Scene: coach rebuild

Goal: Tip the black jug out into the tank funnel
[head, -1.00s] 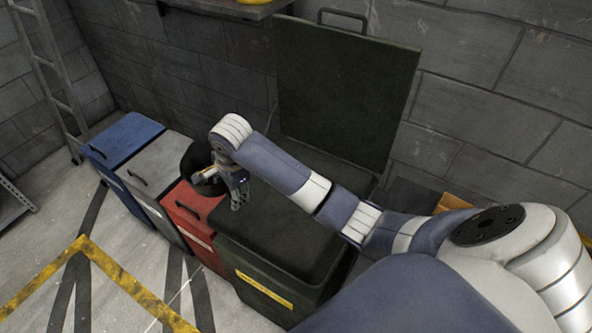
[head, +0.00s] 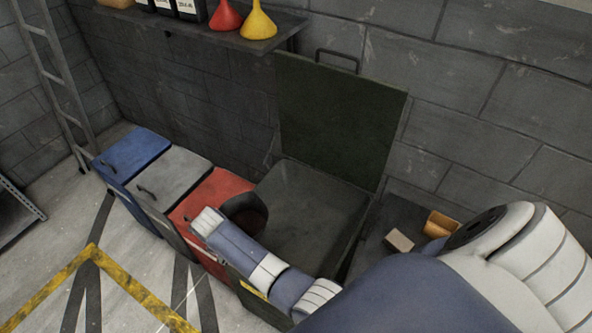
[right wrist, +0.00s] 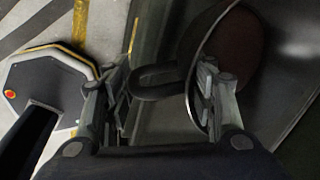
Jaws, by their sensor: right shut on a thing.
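The black jug (head: 236,204) is held in the air at the near left side of the open dark green bin, its round mouth facing right and up. In the right wrist view the jug (right wrist: 205,32) shows its rim, a brownish inside and a loop handle. My right gripper (right wrist: 160,88) is shut on the jug at its handle side; in the head view my forearm hides it. A red funnel (head: 225,16) and a yellow funnel (head: 258,22) stand on the wall shelf. No funnel on a tank shows. My left gripper is out of view.
The dark green bin (head: 350,235) has its lid (head: 340,120) raised against the wall. Red (head: 215,190), grey (head: 172,180) and blue (head: 135,150) lidded bins stand left of it. The wall shelf (head: 190,32) is above. Small boxes (head: 400,240) lie at the right.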

